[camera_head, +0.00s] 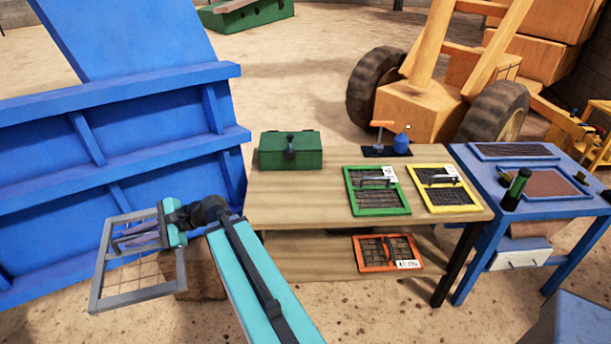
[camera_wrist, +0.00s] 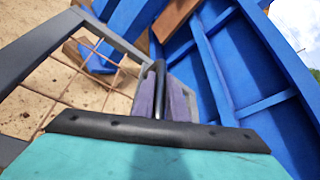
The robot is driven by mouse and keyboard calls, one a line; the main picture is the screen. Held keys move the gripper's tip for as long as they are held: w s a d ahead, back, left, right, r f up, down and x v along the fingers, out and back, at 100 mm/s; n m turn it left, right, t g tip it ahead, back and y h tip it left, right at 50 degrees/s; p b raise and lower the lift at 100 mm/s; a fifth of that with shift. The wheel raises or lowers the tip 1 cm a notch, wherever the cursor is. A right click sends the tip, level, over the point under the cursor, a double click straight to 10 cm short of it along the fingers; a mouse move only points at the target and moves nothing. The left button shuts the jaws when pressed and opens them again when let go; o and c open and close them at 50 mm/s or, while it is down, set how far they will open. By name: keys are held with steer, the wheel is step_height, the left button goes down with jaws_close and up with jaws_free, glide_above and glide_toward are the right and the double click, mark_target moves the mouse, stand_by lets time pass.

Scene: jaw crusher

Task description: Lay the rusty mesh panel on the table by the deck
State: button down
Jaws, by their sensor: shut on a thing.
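My gripper (camera_head: 143,238) is on the left in the head view, shut on a grey-framed panel with thin rusty mesh (camera_head: 140,296). The panel is held off the ground, left of the wooden table (camera_head: 300,205) and in front of the blue steel structure. In the wrist view the panel's grey frame (camera_wrist: 35,48) and brown mesh spread to the left, and my gripper's fingers (camera_wrist: 165,97) are at its handle. The wooden table carries a green-framed panel (camera_head: 377,211) and a yellow-framed panel (camera_head: 441,209). An orange-framed panel (camera_head: 386,270) lies on its lower shelf.
A green box (camera_head: 291,150) and an orange-handled tool (camera_head: 382,127) stand at the wooden table's back. The table's left front is bare. A blue bench (camera_head: 560,207) with trays stands right. The ribbed blue structure (camera_head: 110,140) rises close by. A brown block (camera_head: 195,275) is beneath my arm.

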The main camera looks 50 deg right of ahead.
steer(key=s+d+f+m+t+h, duration=0.15)
steer(key=d+f+m+h, duration=0.35)
steer(key=d, duration=1.1)
steer(key=d+f+m+t+h, duration=0.2)
steer(key=d+m+h, duration=0.5)
steer(key=d, duration=0.9)
steer(key=s+d+f+m+g+h, duration=0.3)
steer(key=s+d+m+h, duration=0.1)
steer(key=s+d, duration=0.7)
steer(key=s+d+f+m+g+h, duration=0.3)
steer(key=s+d+m+g+h, duration=0.1)
steer(key=s+d, duration=0.7)
steer(key=d+m+h, duration=0.1)
steer(key=d+h, duration=0.1)
steer(key=shift+h+p, duration=0.3)
steer(key=shift+h, duration=0.1)
steer(key=shift+w+d, duration=0.15)
